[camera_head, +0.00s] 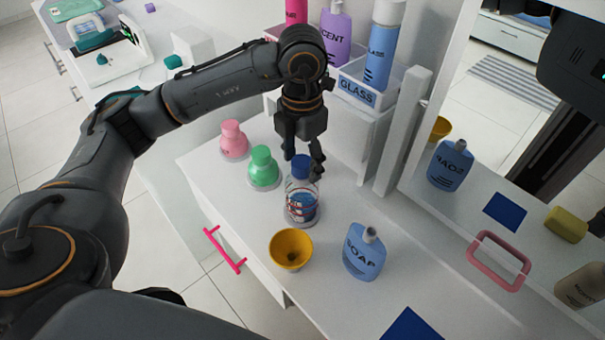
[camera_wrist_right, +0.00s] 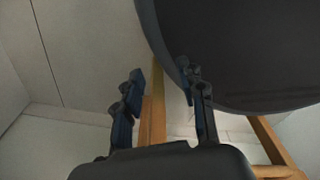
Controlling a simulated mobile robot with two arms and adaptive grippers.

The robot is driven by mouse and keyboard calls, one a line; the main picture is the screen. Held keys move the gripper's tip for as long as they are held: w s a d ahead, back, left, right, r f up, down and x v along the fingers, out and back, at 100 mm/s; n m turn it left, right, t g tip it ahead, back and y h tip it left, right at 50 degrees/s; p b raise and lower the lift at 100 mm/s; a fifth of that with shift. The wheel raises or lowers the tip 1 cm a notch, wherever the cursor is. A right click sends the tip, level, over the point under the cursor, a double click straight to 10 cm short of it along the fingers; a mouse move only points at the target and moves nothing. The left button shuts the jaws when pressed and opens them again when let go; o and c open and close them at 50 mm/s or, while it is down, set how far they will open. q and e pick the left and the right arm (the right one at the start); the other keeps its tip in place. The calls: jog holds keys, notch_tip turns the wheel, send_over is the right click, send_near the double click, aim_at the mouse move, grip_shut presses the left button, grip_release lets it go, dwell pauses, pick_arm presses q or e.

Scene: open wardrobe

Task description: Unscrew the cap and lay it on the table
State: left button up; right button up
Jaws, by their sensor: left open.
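A clear bottle (camera_head: 303,203) with blue contents stands upright on the white tabletop (camera_head: 235,195). Its blue cap (camera_head: 300,167) sits on top of the neck. My left gripper (camera_head: 302,157) points down right over the bottle, with its fingers apart on either side of the cap. Whether a finger touches the cap I cannot tell. My right gripper shows only in the right wrist view (camera_wrist_right: 162,88). Its fingers are apart with nothing between them, away from the bottle.
Pink (camera_head: 232,140) and green (camera_head: 264,168) bottles stand left of the clear bottle. A yellow funnel-like cup (camera_head: 291,248) and a blue soap bottle (camera_head: 364,254) stand in front. A mirror (camera_head: 450,190) and a white rack (camera_head: 366,118) bound the right and back.

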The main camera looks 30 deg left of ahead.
pick_arm(q)
jog(key=m+b, duration=0.3)
jog(key=m, duration=0.3)
jog(key=shift+f, duration=0.15)
jog(key=shift+m+b, duration=0.85)
jog(key=shift+m, duration=0.35)
jog(key=shift+m+b, duration=0.3)
jog(key=shift+m, duration=0.3)
jog(key=shift+m+b, duration=0.3)
jog(key=shift+m, duration=0.5)
jog(key=shift+r, duration=0.2)
